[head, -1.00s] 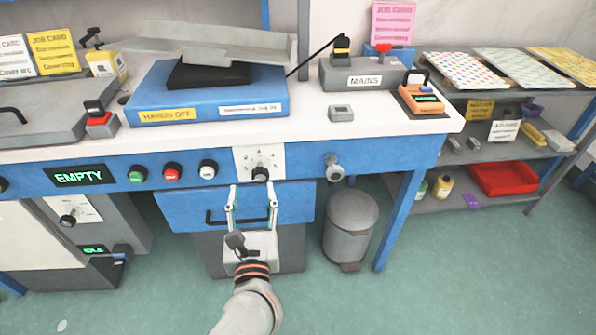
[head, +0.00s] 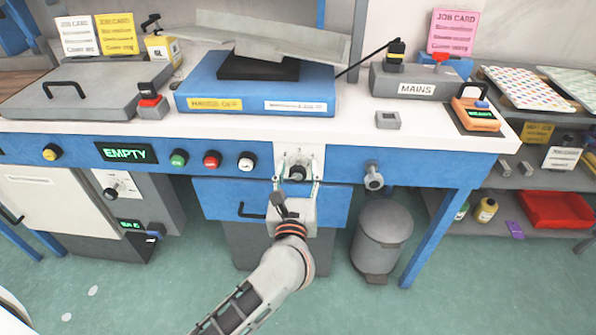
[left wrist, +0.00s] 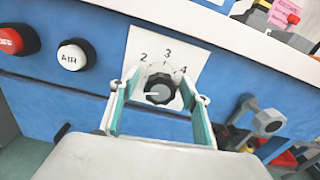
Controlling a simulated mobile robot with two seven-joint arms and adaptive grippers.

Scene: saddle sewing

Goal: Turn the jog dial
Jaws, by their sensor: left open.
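A black dial (head: 297,173) sits on a white plate (head: 312,154) on the blue front panel of the bench. In the left wrist view the dial (left wrist: 160,90) has a white pointer line towards the left, and the plate (left wrist: 200,51) shows the numbers 2, 3 and 4. My left gripper (head: 296,184) is open just in front of the plate. In the left wrist view its fingers (left wrist: 158,84) stand on either side of the dial, with a gap to each side. I cannot tell whether the tips reach past the knob. My right gripper is not in view.
Green, red and white buttons (head: 246,161) line the panel left of the dial; the white one reads AIR. A grey round fitting (head: 373,177) projects to the right. A drawer (head: 225,202) lies below, and a grey bin (head: 382,240) stands on the floor.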

